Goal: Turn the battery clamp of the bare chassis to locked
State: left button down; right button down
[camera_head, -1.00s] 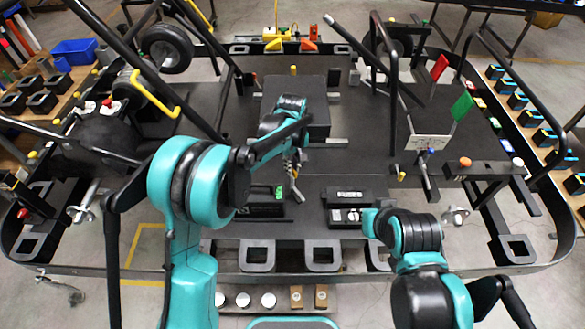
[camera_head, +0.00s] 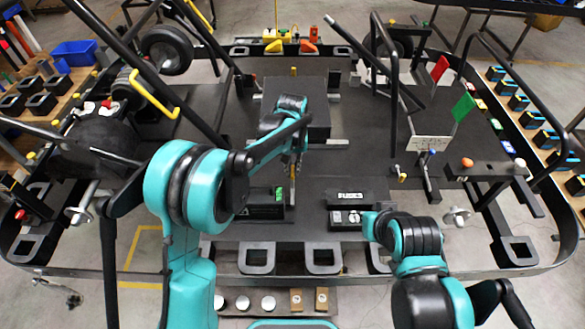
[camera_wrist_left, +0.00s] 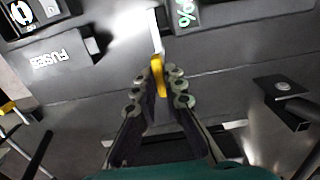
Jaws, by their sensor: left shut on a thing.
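The battery clamp lever is a thin silver bar with a yellow end. The yellow end shows in the wrist view (camera_wrist_left: 158,76) and in the head view (camera_head: 293,172). The bar runs from it towards the gap between the battery (camera_head: 264,205) and the fuse box (camera_head: 348,199). My left gripper (camera_wrist_left: 158,88) is shut around the yellow end, one finger on each side. In the head view its fingers are mostly hidden behind my forearm. The battery, with a green percent display, also shows in the wrist view (camera_wrist_left: 186,14). My right gripper is out of sight beyond its wrist.
The fuse box also shows in the wrist view (camera_wrist_left: 60,56). My right arm's end link hangs close to it. A black box (camera_head: 313,95) stands behind my left forearm. Black bars and a white board (camera_head: 430,143) with flags stand at the right.

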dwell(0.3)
pick_arm(q)
jog(key=c, duration=1.6)
grip_release()
jog(key=shift+r, duration=0.1)
notch_tip(320, 180, up, 12)
